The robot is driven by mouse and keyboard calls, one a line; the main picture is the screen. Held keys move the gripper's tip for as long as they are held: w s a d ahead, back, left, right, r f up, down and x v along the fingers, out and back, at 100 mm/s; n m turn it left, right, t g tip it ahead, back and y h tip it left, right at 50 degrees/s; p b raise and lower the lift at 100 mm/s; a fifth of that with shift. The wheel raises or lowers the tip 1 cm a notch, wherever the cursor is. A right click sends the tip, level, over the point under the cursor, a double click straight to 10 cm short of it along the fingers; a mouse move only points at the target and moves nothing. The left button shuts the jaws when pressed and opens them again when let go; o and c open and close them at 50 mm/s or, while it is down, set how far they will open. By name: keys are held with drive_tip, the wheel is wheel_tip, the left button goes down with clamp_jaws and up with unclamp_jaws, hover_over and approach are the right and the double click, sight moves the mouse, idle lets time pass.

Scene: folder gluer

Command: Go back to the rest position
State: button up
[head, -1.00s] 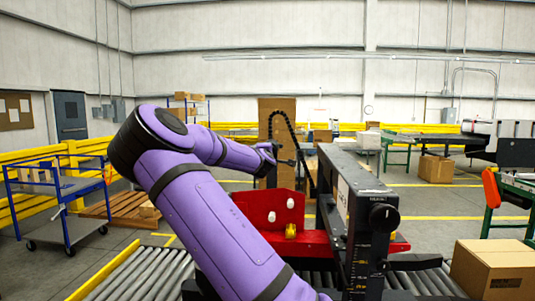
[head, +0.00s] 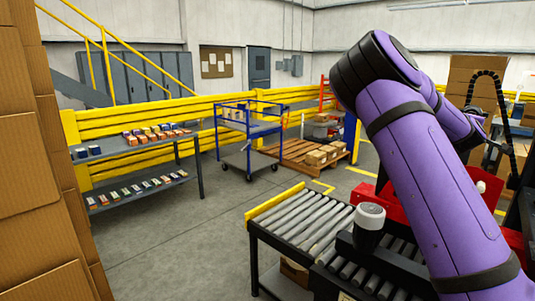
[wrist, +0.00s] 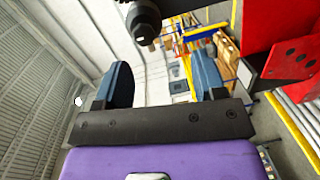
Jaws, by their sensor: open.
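My gripper (wrist: 160,88) shows in the wrist view with its two blue-grey fingers wide apart and nothing between them. The fingers point towards the far wall and yellow rails. In the head view my purple arm rises on the right and bends away. The gripper itself is hidden there behind my arm. A red machine part (wrist: 292,45) is close by on the right of the wrist view. A dark round knob (wrist: 143,20) is just above the fingers in that view, apart from them as far as I can tell.
A roller conveyor (head: 300,225) stands in front, left of my arm. A blue cart (head: 250,130), a pallet with boxes (head: 300,152) and a shelf of small boxes (head: 140,165) stand behind. Stacked cartons (head: 30,160) fill the left edge. The grey floor (head: 190,255) between is clear.

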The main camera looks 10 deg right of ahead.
drive_tip(key=s+a+f+m+g+y, duration=0.3)
drive_tip(key=s+a+f+m+y, duration=0.5)
drive_tip(key=a, duration=0.3)
drive_tip(key=s+a+r+g+y, duration=0.1)
drive_tip(key=s+a+r+y, duration=0.1)
drive_tip(key=s+a, duration=1.2)
drive_tip(key=s+a+r+n+g+y, duration=0.1)
drive_tip(key=s+a+r+y, duration=0.2)
drive_tip(key=s+a, duration=1.2)
drive_tip(key=v, duration=0.2)
drive_tip(key=shift+r, duration=0.3)
